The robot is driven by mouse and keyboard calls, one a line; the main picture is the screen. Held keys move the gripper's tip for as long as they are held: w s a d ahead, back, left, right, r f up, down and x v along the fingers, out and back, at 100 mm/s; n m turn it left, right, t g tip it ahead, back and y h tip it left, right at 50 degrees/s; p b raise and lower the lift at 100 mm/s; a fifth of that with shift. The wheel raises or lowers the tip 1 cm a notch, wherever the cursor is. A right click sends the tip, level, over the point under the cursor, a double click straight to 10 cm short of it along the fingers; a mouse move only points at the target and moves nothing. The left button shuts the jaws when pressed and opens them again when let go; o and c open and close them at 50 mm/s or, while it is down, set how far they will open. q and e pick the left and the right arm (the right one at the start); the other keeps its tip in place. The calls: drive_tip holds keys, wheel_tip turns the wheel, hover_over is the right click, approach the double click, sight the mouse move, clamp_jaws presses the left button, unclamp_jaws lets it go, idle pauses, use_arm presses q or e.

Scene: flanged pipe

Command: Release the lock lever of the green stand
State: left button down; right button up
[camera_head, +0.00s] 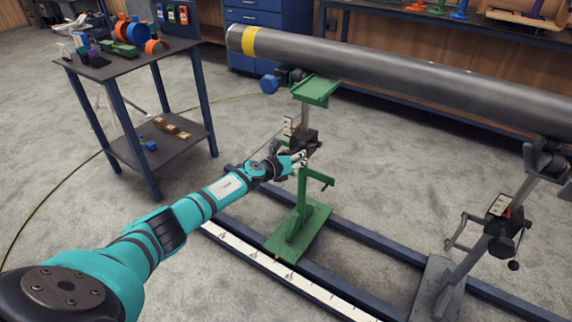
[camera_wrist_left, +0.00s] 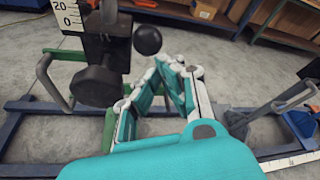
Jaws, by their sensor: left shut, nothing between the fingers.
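The green stand (camera_head: 301,232) stands on the blue floor rails, its green top plate (camera_head: 318,88) below the grey pipe (camera_head: 400,75). A black clamp block (camera_head: 304,139) sits on its post. In the left wrist view the block shows with a dark hand knob (camera_wrist_left: 97,86), and a black ball knob (camera_wrist_left: 147,40), seemingly the lock lever's end, is beside it. My left gripper (camera_head: 299,158) is at the block's near left side, shut and empty. In the left wrist view its fingers (camera_wrist_left: 163,75) are just below the ball knob; contact cannot be told. My right gripper is out of view.
A grey stand (camera_head: 437,285) is to the right under the pipe. A dark table (camera_head: 130,62) with fittings is at left. Blue rails and a white scale (camera_head: 270,263) lie on the floor. A green crank handle (camera_head: 318,177) sticks out below the gripper.

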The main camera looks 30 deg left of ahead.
use_arm(q)
drive_tip(key=v, duration=1.1)
drive_tip(key=shift+s, duration=0.2)
drive_tip(key=shift+a, duration=0.1)
